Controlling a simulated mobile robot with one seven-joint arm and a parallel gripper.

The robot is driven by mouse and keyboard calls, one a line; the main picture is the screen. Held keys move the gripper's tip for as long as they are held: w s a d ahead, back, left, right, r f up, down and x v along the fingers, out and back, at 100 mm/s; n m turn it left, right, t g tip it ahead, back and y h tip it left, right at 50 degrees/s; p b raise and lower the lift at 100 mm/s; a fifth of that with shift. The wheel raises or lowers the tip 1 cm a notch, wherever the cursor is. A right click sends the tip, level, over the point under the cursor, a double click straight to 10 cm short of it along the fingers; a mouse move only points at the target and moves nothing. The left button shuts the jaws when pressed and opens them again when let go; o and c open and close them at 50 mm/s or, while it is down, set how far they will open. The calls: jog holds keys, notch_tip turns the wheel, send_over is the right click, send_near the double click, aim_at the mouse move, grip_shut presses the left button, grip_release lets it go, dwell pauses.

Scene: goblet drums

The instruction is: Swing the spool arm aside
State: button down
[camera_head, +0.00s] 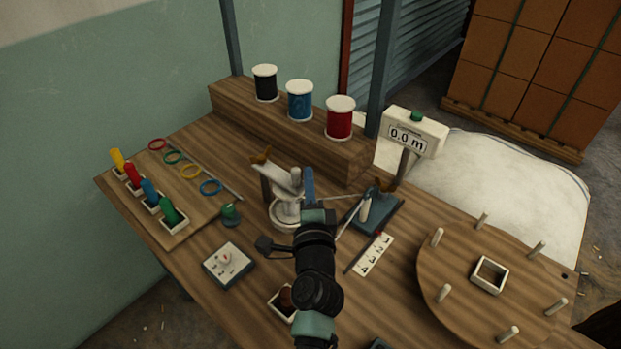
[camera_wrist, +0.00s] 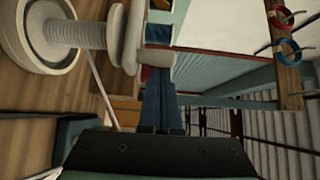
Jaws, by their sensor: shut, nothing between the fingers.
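A pale tilted bar (camera_head: 281,178), which looks like the spool arm, rises over a white spool (camera_head: 285,212) near the middle of the bench. In the wrist view, the wound white spool (camera_wrist: 72,33) lies at upper left, with a pale bar (camera_wrist: 134,38) beside it. My gripper (camera_head: 308,172) is shut and empty, just right of the bar and spool. Its blue fingers (camera_wrist: 159,78) reach a rounded pale end in the wrist view; I cannot tell whether they touch it. My wrist hides the bench behind it.
A dark blue stand (camera_head: 378,219) with a white peg is close on the right. A wooden ledge (camera_head: 240,111) with black, blue and red spools stands behind. A metre display (camera_head: 407,136), a selector box (camera_head: 227,264) and a round pegged board (camera_head: 451,285) surround the area.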

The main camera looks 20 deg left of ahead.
jog(key=shift+s, duration=0.15)
jog(key=shift+s+a, duration=0.2)
jog(key=shift+s, duration=0.05)
